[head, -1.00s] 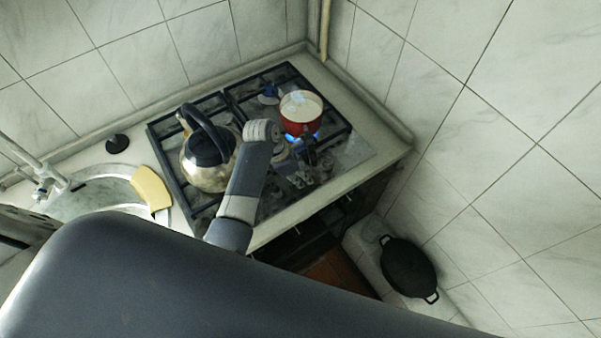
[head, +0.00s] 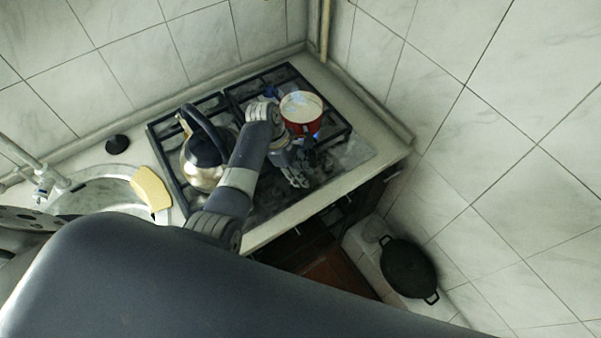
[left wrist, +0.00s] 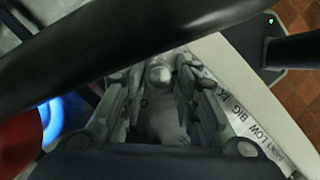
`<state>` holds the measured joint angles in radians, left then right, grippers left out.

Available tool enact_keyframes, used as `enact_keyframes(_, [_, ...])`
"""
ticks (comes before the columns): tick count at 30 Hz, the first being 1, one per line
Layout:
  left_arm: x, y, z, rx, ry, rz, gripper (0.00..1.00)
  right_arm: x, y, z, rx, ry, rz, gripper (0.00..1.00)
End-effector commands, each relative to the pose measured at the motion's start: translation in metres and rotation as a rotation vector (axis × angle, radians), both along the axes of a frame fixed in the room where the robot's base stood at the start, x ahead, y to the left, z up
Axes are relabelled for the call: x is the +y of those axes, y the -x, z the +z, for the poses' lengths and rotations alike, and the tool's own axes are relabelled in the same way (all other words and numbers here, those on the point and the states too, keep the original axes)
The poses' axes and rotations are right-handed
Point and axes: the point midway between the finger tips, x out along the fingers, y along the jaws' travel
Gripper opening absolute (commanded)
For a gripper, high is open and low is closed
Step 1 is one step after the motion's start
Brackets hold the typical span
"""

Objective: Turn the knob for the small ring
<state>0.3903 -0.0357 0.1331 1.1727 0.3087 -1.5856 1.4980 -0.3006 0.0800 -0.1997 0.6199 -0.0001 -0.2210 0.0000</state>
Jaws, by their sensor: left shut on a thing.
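My left gripper (head: 297,178) reaches down to the front of the hob (head: 352,152). In the left wrist view my left gripper (left wrist: 160,85) is shut on a pale, round-topped knob (left wrist: 160,73). Printed words, including LOW and BIG, run along the panel beside it; I cannot tell which ring this knob serves. A red pot (head: 303,126) with pale contents stands on the hob's right side. The red pot also shows at the left of the wrist view (left wrist: 20,143), with a blue flame (left wrist: 50,120) beside it. My right gripper is not in view.
A steel kettle (head: 199,172) with a dark handle stands on the hob's left, close to my left arm. A yellow sponge (head: 150,188) lies by the sink (head: 92,190). A black lidded pot (head: 408,266) sits lower right. Tiled walls close in the back and right.

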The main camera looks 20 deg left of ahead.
Motion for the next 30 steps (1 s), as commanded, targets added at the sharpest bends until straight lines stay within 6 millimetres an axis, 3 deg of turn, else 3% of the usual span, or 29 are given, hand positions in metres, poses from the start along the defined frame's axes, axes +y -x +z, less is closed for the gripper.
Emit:
enact_keyframes(22, [0.0005,-0.0008,-0.0001,0.000,-0.001,-0.103,0.05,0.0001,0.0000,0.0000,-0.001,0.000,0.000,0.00])
enact_keyframes(23, [0.0005,-0.0008,-0.0001,0.000,-0.001,-0.103,0.33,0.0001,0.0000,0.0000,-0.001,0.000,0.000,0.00])
enact_keyframes(25, [0.0005,-0.0008,-0.0001,0.000,-0.001,-0.103,0.48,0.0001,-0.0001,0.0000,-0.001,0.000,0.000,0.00])
enact_keyframes(30, [0.0004,-0.0008,-0.0001,0.000,-0.001,-0.102,0.48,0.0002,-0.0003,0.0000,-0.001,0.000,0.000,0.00])
